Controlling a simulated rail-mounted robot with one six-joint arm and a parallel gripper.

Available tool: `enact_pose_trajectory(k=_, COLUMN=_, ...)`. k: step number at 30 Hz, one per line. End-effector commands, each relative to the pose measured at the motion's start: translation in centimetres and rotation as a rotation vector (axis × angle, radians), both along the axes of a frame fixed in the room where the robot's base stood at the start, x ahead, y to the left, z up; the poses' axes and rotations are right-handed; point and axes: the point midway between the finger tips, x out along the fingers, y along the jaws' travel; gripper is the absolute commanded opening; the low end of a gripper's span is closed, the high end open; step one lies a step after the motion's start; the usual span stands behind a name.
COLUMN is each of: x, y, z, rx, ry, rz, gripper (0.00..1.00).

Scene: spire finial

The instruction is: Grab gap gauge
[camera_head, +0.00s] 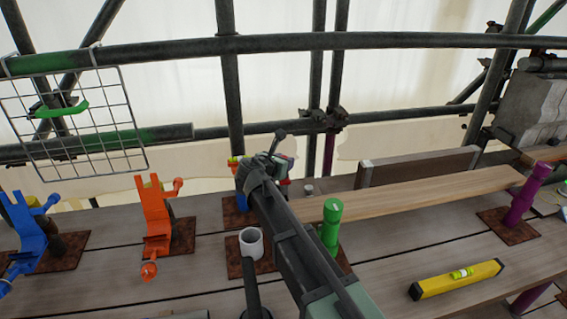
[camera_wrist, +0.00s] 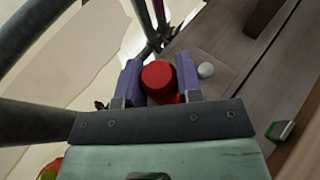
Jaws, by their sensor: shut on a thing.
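My gripper (camera_wrist: 158,75) is shut in the wrist view, its two purple-blue pads on either side of a red round-ended piece (camera_wrist: 159,77). I cannot tell for sure whether this piece is the gap gauge, as most of it is hidden between the pads. In the head view my gripper (camera_head: 264,165) is at the far part of the plank deck, seen from behind. Bits of red, yellow and green show around it, and the arm hides the rest.
A green post (camera_head: 330,228) and a white cup (camera_head: 251,243) stand close to my arm. Orange (camera_head: 155,215) and blue (camera_head: 25,230) clamps are at left. A yellow level (camera_head: 457,280) and purple post (camera_head: 527,195) are at right. A long board (camera_head: 420,192) and scaffold tubes (camera_head: 400,42) lie behind.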

Motion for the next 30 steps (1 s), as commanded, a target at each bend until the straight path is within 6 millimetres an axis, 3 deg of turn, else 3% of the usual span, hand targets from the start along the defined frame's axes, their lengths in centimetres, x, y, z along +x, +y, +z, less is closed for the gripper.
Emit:
enact_pose_trajectory(k=1, x=0.0, y=0.0, z=2.7, rx=0.0, ry=0.0, rz=0.0, gripper=0.0)
enact_pose_trajectory(k=5, x=0.0, y=0.0, z=6.8, rx=0.0, ry=0.0, rz=0.0, gripper=0.0)
enact_pose_trajectory(k=12, x=0.0, y=0.0, z=16.4, rx=0.0, ry=0.0, rz=0.0, gripper=0.0)
enact_pose_trajectory(k=15, x=0.0, y=0.0, z=19.3, rx=0.0, ry=0.0, rz=0.0, gripper=0.0)
enact_pose_trajectory(k=21, x=0.0, y=0.0, z=21.9, rx=0.0, ry=0.0, rz=0.0, gripper=0.0)
enact_pose_trajectory(k=30, x=0.0, y=-0.1, z=21.5, rx=0.0, ry=0.0, rz=-0.001, gripper=0.0)
